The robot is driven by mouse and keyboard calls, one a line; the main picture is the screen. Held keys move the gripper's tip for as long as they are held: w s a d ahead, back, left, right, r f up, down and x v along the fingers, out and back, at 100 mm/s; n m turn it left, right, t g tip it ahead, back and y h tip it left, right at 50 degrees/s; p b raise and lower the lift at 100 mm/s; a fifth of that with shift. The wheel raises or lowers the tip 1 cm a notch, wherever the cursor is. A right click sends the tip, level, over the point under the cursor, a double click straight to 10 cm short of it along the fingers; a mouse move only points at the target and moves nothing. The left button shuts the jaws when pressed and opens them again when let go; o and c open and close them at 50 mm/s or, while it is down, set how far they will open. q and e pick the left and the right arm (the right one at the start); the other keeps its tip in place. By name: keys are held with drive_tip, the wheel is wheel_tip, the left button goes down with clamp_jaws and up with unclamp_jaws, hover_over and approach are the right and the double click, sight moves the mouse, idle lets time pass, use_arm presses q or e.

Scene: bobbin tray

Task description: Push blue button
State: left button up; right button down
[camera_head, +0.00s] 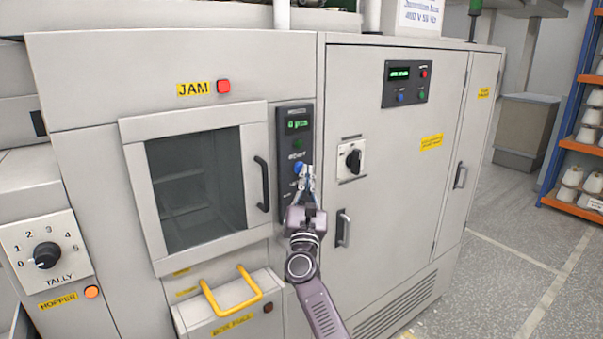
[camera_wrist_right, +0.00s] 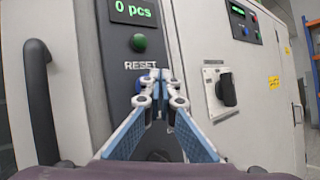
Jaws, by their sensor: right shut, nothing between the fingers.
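The blue button (camera_head: 297,168) sits low on the narrow dark panel (camera_head: 294,130) beside the windowed door, under a green button (camera_head: 298,144). My right gripper (camera_head: 305,172) is shut and empty, with its fingertips right in front of the panel at the blue button. In the right wrist view the closed fingertips (camera_wrist_right: 158,78) lie just below the RESET label and mostly hide the blue button (camera_wrist_right: 138,84). I cannot tell whether they touch it. The green button (camera_wrist_right: 138,43) and a display reading 0 pcs (camera_wrist_right: 133,10) show above. My left gripper is not in view.
A door handle (camera_head: 262,184) is left of the panel, a black rotary switch (camera_head: 353,159) to its right. Another control panel (camera_head: 405,84), with its own blue button (camera_head: 401,97), is at upper right. A yellow handle (camera_head: 232,292) juts out below. Open floor lies right.

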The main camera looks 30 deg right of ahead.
drive_tip(key=shift+w+r+b, duration=0.1)
drive_tip(key=shift+w+b, duration=0.45)
drive_tip(key=shift+b, duration=0.05)
idle(0.8)
drive_tip(key=shift+s, duration=0.1)
drive_tip(key=shift+s+p, duration=0.4)
drive_tip(key=shift+s, duration=0.45)
drive_tip(key=s, duration=0.1)
drive_tip(key=s+p, duration=0.1)
drive_tip(key=s, duration=0.1)
drive_tip(key=s+p, duration=0.1)
drive_tip(key=s, duration=0.1)
drive_tip(key=shift+d, duration=0.25)
idle(0.7)
